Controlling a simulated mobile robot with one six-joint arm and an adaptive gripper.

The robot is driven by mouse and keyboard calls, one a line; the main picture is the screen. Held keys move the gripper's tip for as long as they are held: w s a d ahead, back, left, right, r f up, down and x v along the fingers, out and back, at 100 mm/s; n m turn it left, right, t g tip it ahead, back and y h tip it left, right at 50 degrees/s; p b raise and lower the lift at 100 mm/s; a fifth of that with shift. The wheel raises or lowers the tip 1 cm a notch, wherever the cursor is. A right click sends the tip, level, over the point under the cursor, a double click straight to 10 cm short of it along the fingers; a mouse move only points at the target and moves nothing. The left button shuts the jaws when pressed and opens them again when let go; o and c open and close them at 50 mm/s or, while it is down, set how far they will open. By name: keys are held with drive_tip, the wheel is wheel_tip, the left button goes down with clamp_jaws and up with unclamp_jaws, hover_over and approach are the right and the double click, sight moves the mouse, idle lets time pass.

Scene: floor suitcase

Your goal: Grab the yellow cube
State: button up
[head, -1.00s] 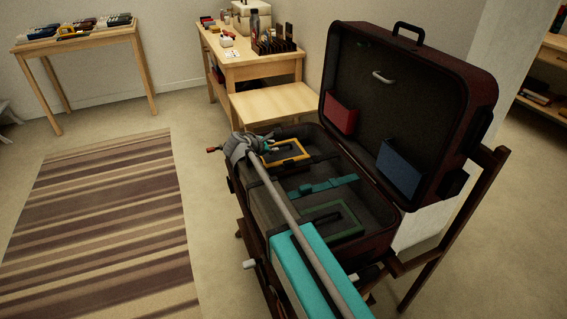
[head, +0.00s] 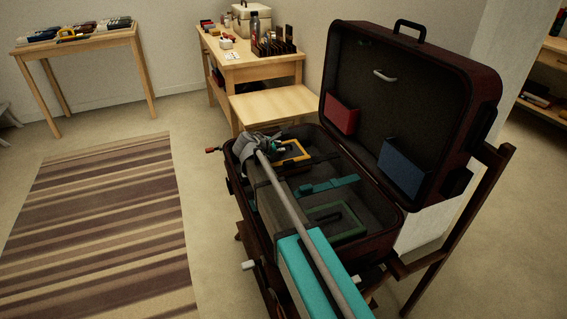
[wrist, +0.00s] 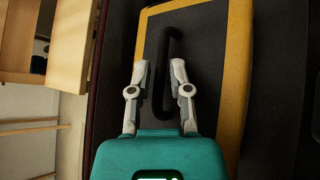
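No yellow cube shows. A flat piece with a yellow rim (head: 296,161) and a dark middle lies in the open suitcase, at the far end of its base. Its yellow border fills much of the wrist view (wrist: 236,70), with a black bar handle (wrist: 170,60) across its dark panel. My gripper (wrist: 159,68) is over this piece, its two grey fingers apart. The black handle shows between the fingers; I cannot tell whether either finger touches it. In the head view my wrist hides the piece's left part.
The suitcase lid (head: 440,110) stands open at the right, with red and blue pockets. A teal strap (head: 328,186) and a green-rimmed piece (head: 338,218) lie nearer in the base. A wooden table (head: 262,65) with items stands behind. A striped rug (head: 105,220) lies on clear floor left.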

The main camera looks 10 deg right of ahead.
drive_tip(key=shift+w+d+f, duration=0.35)
drive_tip(key=shift+w+d, duration=0.05)
drive_tip(key=shift+d, duration=0.05)
idle(0.3)
clamp_jaws()
